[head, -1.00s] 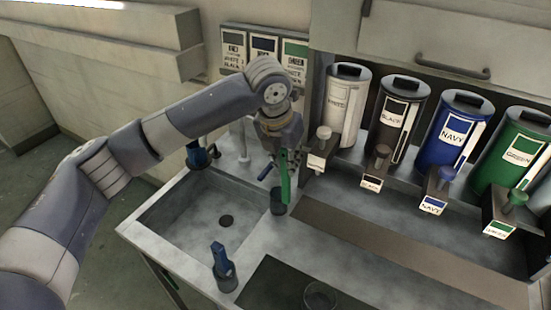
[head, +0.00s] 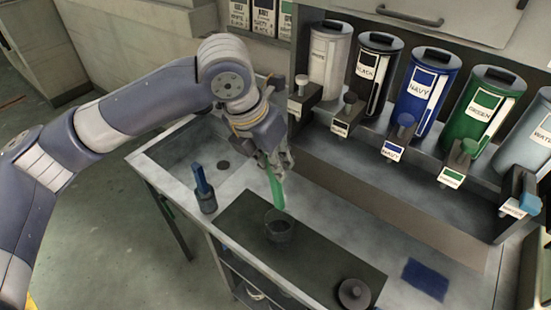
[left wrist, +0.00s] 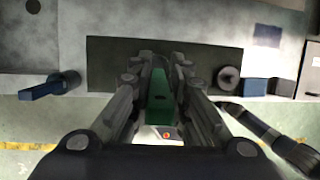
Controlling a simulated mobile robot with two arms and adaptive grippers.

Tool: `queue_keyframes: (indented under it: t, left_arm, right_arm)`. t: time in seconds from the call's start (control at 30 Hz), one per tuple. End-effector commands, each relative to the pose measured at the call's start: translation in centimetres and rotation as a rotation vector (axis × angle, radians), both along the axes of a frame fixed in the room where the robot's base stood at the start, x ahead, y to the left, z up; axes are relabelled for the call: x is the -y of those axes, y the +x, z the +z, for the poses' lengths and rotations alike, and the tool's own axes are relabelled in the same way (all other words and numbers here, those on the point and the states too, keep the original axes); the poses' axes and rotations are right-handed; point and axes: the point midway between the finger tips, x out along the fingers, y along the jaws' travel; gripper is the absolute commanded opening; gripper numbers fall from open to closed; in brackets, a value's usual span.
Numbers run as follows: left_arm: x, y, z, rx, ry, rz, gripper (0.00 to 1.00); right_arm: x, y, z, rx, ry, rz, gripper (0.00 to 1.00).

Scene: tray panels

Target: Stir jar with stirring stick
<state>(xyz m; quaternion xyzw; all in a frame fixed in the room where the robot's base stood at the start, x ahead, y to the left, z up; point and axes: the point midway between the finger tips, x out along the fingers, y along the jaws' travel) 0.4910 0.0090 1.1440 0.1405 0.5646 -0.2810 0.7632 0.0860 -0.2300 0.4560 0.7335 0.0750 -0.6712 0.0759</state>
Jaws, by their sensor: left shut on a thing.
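The stirring stick (head: 276,190) is a flat green bar, held pointing down by my left gripper (head: 272,160). The gripper is shut on its upper part. The stick also shows between the fingers in the left wrist view (left wrist: 159,95). The jar (head: 279,232) is a small clear glass with dark contents, standing on the dark mat. The stick's lower end overlaps the jar's far rim in the head view; I cannot tell whether it is inside or just above. My right gripper is not identifiable in either view.
The dark mat (head: 235,225) lies on the grey counter. A blue-handled tool (head: 202,182) stands in a small cup left of the jar. A round lid (head: 354,293) and a blue cloth (head: 426,279) lie to the right. Labelled dispensers (head: 423,92) line the back.

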Motion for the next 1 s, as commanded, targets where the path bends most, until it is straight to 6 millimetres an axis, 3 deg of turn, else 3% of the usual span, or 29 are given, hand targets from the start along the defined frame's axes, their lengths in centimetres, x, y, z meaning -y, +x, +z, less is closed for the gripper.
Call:
queue_keyframes:
  t: [0.17,0.53,1.0]
  left_arm:
    - [0.0,0.0,-1.7,0.001,-0.001,0.000,0.00]
    - [0.0,0.0,-4.3,0.001,-0.001,0.000,0.00]
    - [0.0,0.0,-7.8,-0.002,0.000,0.001,0.00]
  right_arm:
    - [-0.6,0.4,-1.9,0.007,0.007,0.002,0.40]
    - [0.7,0.4,-4.9,0.006,-0.008,0.001,0.40]
    - [0.8,0.2,-5.7,0.003,-0.010,0.000,0.40]
